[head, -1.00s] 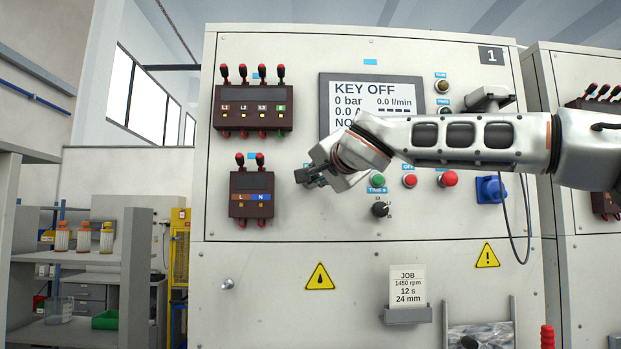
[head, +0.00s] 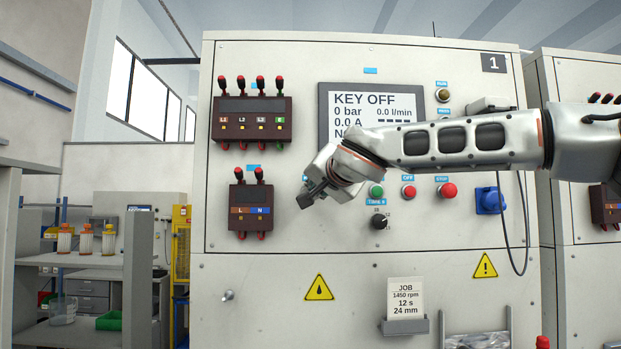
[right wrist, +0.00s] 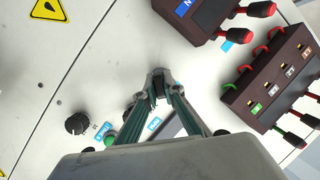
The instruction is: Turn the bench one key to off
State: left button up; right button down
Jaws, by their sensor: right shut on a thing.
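The bench one panel (head: 290,255) is the pale upright cabinet marked 1. Its screen (head: 375,101) reads KEY OFF, 0 bar, 0.0 l/min and 0.0 A. My right gripper (head: 311,194) is at the panel, left of the green button and below the screen. In the right wrist view its fingertips (right wrist: 157,86) are closed around a small dark piece between them, at the key's place. The key itself is mostly hidden by the fingers, so its angle does not show. My left gripper is not in view.
Socket blocks with plugs (head: 252,120) and (head: 250,207) sit left of the gripper. A green button (head: 376,191), red buttons (head: 448,190) and a black timer knob (head: 380,221) sit to its right. A job card (head: 404,298) is below. My right arm crosses the panel.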

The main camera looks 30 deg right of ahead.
jog(key=shift+r, duration=0.15)
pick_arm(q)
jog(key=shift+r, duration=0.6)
pick_arm(e)
jog(key=shift+f, duration=0.2)
